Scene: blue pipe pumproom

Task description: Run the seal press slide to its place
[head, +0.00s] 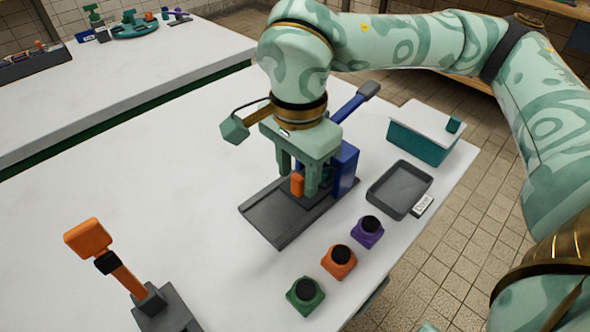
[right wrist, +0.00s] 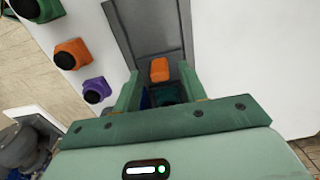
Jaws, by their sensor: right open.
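The seal press (head: 345,168) stands on the white table, with a blue body, a blue lever with a grey end, and a dark grey flat base (head: 280,217). An orange knob (head: 297,186), seemingly the slide's grip, stands upright at the press end of the base. My right gripper (head: 298,183) points down over it with its fingers open. In the right wrist view the orange knob (right wrist: 160,70) shows in the gap, just past the fingertips; I cannot tell whether a finger touches it. The slide's lower part is hidden by my gripper. My left gripper is out of view.
Purple (head: 367,231), orange (head: 339,261) and green (head: 306,294) button blocks line the near edge. A grey tray (head: 400,188) and a teal box with white lid (head: 424,130) stand right. An orange-handled lever (head: 120,272) stands at lower left. The table's left middle is clear.

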